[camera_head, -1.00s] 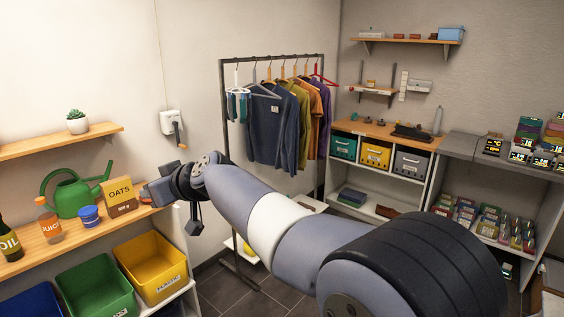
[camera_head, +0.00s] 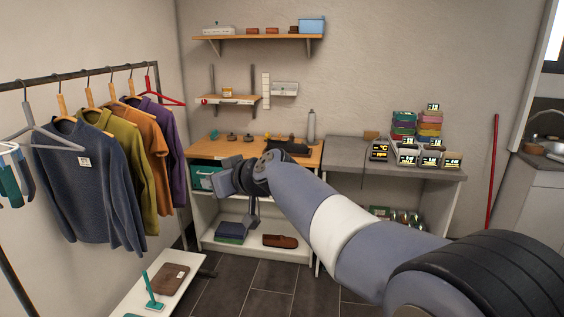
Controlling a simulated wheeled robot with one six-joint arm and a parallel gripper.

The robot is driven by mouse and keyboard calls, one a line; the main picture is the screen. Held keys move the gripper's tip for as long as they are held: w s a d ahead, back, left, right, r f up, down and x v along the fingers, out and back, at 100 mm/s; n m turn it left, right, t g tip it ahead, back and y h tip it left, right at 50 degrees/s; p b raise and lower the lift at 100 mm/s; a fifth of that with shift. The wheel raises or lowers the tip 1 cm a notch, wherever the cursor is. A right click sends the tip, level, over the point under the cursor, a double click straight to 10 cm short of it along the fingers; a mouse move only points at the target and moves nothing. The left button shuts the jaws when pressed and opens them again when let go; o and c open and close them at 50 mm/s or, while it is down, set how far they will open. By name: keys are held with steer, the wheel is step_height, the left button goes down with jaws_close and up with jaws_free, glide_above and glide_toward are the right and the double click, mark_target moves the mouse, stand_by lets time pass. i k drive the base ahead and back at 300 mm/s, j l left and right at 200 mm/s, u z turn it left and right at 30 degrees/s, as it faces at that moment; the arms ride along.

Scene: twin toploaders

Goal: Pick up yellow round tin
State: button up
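I cannot make out a yellow round tin for certain in this view. My gripper (camera_head: 235,201) is at the middle left, at the end of my outstretched arm, in front of the workbench. Its dark fingers look spread apart, with nothing seen between them. My gripper and arm hide part of the workbench front and the bins under its top.
A clothes rail with hanging shirts (camera_head: 90,180) stands at left, above a low white bench (camera_head: 185,285). A wooden-topped workbench (camera_head: 205,150) and a grey counter (camera_head: 345,150) with stacked boxes (camera_head: 403,125) line the back wall. Wall shelves (camera_head: 260,38) hang above. Dark floor is clear in front.

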mark_target(227, 92)
steer(key=i+u, duration=0.25)
steer(key=i, duration=0.6)
steer(key=i+l+u, duration=0.2)
steer(key=i, duration=0.7)
steer(key=i+j, duration=0.1)
steer(key=i, duration=0.8)
steer(key=i+j+z, duration=0.1)
steer(key=i, duration=0.8)
steer(key=i+j+z, duration=0.1)
steer(key=i+z, duration=0.15)
steer(key=i, duration=0.25)
steer(key=i+j+z, duration=0.25)
steer(key=i, duration=0.25)
